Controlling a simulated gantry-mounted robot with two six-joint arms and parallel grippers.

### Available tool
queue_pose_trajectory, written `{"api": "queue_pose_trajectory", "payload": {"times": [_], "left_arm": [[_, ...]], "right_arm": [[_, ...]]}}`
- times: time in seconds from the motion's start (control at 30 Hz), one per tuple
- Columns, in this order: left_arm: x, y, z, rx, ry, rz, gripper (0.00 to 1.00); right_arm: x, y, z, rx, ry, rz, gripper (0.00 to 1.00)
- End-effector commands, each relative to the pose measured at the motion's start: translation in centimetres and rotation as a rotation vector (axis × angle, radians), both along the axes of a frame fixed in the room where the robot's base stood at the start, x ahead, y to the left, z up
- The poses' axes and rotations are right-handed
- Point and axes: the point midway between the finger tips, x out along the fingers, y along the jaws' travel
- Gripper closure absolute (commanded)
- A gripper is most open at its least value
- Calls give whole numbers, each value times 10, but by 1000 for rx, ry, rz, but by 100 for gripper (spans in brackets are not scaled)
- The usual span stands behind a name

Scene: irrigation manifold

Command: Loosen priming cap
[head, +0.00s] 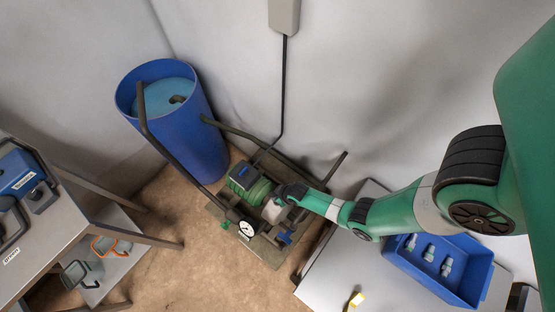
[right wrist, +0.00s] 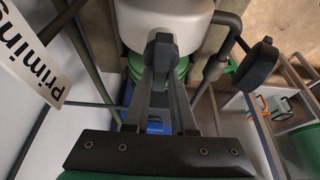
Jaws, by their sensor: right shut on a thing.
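The green pump (head: 250,187) with a pale grey housing (head: 274,209) sits on a low frame on the floor. The pale housing also fills the top of the right wrist view (right wrist: 170,18). My right gripper (head: 283,194) reaches in from the right over the housing. In the right wrist view its fingers (right wrist: 163,50) are close together, shut on a small dark piece at the housing, which I take to be the priming cap. The fingers hide most of it. A white label reading "Priming" (right wrist: 28,55) stands at the left. My left gripper is not in view.
A round gauge (head: 246,228) and blue valve handle (head: 284,237) are close to my right gripper. A blue barrel (head: 190,130) and dark pipes stand behind. A blue bin (head: 440,262) with fittings is at right, a grey table (head: 40,250) at left.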

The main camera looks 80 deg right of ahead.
Motion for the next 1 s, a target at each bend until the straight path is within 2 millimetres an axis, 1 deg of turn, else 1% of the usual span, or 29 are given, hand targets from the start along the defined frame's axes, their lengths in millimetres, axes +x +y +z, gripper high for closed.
{"api": "queue_pose_trajectory", "payload": {"times": [0.27,0.47,1.0], "left_arm": [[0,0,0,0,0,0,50],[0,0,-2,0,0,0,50],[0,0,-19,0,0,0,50]], "right_arm": [[0,0,0,1,0,53,100],[0,0,0,1,0,167,100],[1,1,0,0,-2,661,100]]}}
